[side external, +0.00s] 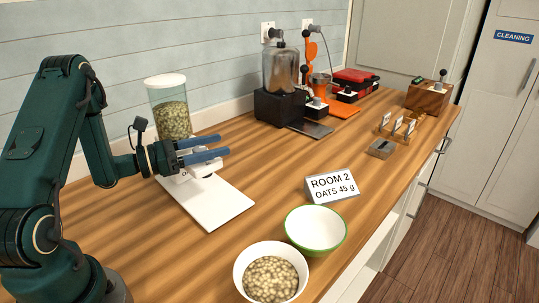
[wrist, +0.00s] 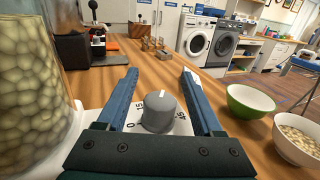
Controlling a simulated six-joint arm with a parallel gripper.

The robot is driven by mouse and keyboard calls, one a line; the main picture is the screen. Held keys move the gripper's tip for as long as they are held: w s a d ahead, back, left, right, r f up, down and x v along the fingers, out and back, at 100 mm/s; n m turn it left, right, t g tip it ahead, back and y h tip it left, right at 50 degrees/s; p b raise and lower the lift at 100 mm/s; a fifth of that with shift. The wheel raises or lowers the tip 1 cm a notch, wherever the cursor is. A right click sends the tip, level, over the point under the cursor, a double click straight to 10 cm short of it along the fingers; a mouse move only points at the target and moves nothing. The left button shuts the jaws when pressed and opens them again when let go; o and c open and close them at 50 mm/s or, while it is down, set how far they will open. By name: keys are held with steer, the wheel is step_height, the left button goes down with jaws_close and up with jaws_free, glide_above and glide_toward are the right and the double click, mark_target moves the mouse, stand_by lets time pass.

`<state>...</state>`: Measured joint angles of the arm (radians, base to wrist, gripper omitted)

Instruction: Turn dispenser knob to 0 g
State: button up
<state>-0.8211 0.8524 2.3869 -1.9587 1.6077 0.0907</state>
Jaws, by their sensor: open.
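The dispenser (side external: 167,97) is a clear, white-lidded jar of pale grains on a white base (side external: 220,207). Its jar (wrist: 35,85) fills the left of the wrist view. The grey dispenser knob (wrist: 158,114) sits on a white dial with 0 at left, 15 above it, and 45 at right. The white mark on the knob points away from the wrist camera, between 15 and 45. My gripper (side external: 220,146) is open at the dispenser's front. In the wrist view its blue fingers (wrist: 160,72) extend on either side of the knob, with visible gaps.
A card (side external: 331,187) reads "ROOM 2 OATS 45 g". In front are an empty green-rimmed bowl (side external: 316,230) and a white bowl of grains (side external: 249,253). A blender (side external: 280,75), an orange grinder (side external: 319,82) and a wooden box (side external: 428,97) stand farther back.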

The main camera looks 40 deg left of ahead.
steer(key=shift+w, duration=0.15)
jaws_close()
steer(key=shift+d+n+y, duration=0.1)
steer(key=shift+n+y, duration=0.2)
steer(key=y, duration=0.1)
steer(key=n+t+y, duration=0.1)
steer(key=shift+w+a+n+y, duration=0.1)
steer(key=shift+a+n+y, duration=0.1)
steer(key=shift+n+y, duration=0.1)
steer(key=shift+a+n+y, duration=0.2)
steer(key=shift+n+y, duration=0.2)
steer(key=shift+y, duration=0.3)
